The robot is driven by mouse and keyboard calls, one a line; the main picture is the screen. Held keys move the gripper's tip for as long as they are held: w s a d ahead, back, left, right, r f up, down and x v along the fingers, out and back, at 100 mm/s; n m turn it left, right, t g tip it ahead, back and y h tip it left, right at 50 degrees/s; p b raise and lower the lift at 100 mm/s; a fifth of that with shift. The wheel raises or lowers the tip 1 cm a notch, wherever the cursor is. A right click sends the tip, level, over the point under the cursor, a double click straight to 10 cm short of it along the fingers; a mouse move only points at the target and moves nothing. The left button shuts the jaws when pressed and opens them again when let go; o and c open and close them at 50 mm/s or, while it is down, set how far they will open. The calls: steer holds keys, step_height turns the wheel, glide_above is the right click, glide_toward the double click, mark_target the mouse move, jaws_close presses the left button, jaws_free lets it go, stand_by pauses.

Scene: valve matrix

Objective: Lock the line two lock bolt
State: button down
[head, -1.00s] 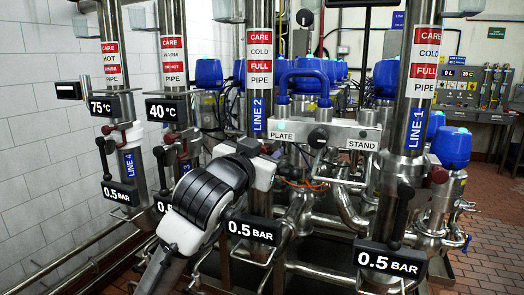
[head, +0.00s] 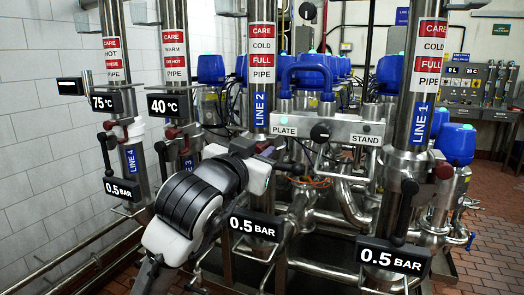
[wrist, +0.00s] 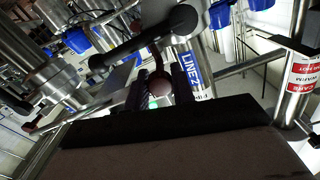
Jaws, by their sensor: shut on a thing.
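The line two pipe (head: 257,85) stands upright with a blue LINE 2 label; the label also shows in the wrist view (wrist: 188,70). The lock bolt's dark red round knob (wrist: 160,84) shows in the wrist view between the fingers of my gripper (wrist: 160,92), which is shut on it. A black valve handle (wrist: 140,40) crosses just beyond the knob. In the head view a dark red part (head: 262,147) shows on line two above my wrist. My arm hides much of the lower valve, and whether the bolt is engaged cannot be seen.
A 0.5 BAR sign (head: 254,228) sits just right of my arm. The line one pipe (head: 414,85) stands to the right, with its black handle (head: 404,210). The line three pipe (head: 176,60) and line four pipe (head: 115,50) stand left. A steel plate stand (head: 345,128) is close right of line two.

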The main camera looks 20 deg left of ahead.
steer(key=c, duration=1.6)
jaws_free()
steer(key=shift+s+f, duration=0.1)
steer(key=o, duration=0.4)
steer(key=shift+s, duration=0.15)
steer(key=shift+o, duration=0.2)
steer(key=s+b, duration=0.3)
steer(key=s, duration=1)
steer(key=shift+s+a, duration=0.25)
steer(key=shift+s, duration=0.1)
